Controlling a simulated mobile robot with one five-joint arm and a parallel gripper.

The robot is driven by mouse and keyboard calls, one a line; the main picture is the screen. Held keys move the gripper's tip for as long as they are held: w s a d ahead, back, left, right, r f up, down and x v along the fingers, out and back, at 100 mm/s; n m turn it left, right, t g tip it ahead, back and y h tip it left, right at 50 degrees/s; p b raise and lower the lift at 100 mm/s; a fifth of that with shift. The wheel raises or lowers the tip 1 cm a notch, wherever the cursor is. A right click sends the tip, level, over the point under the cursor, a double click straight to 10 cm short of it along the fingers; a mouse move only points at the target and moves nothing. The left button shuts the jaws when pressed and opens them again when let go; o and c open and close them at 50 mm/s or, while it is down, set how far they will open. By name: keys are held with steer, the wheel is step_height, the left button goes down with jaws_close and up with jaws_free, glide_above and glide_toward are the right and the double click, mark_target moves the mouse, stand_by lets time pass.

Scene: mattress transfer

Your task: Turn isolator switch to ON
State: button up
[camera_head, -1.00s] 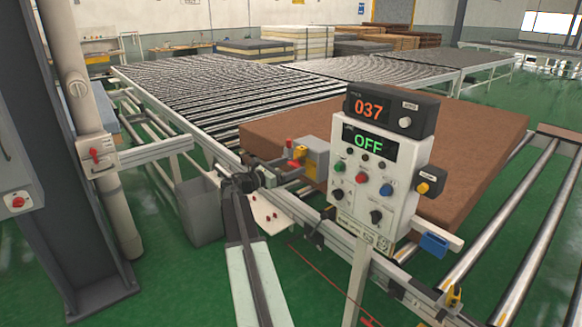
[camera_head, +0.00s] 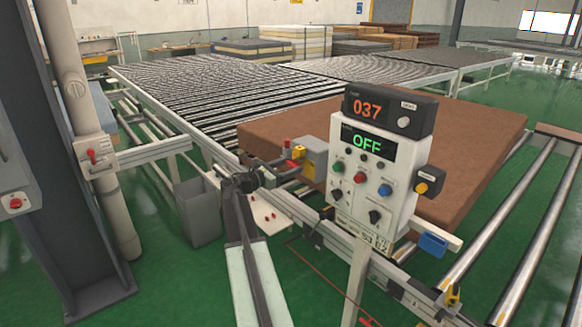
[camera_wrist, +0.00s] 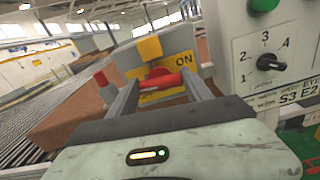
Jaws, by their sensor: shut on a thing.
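The isolator switch is a grey box with a yellow plate (camera_wrist: 180,46) marked ON at its upper right. It also shows in the head view as a grey and yellow box (camera_head: 315,155) at the near edge of the conveyor. Its red handle (camera_wrist: 160,80) lies roughly crosswise, slightly tilted, between the fingers of my gripper (camera_wrist: 160,84). My gripper is shut on this handle. In the head view my gripper (camera_head: 287,170) reaches the box from the left, and the handle is hard to make out there.
A control panel (camera_head: 347,205) reading OFF and 037 stands close right of the isolator. Its selector dial (camera_wrist: 270,63) shows in the wrist view. A brown mattress (camera_head: 470,150) lies behind it on the rollers. A grey bin (camera_head: 199,212) and dark column (camera_head: 70,200) stand left.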

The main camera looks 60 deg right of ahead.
steer(key=m, duration=0.4)
steer(key=shift+s+a+f, duration=0.15)
steer(key=m, duration=0.4)
steer(key=shift+m, duration=0.4)
steer(key=m, duration=0.4)
steer(key=shift+s+a+f+m, duration=0.1)
steer(key=shift+s+m, duration=0.05)
steer(key=shift+m, duration=1.75)
steer(key=o, duration=1.4)
steer(key=shift+c, duration=0.2)
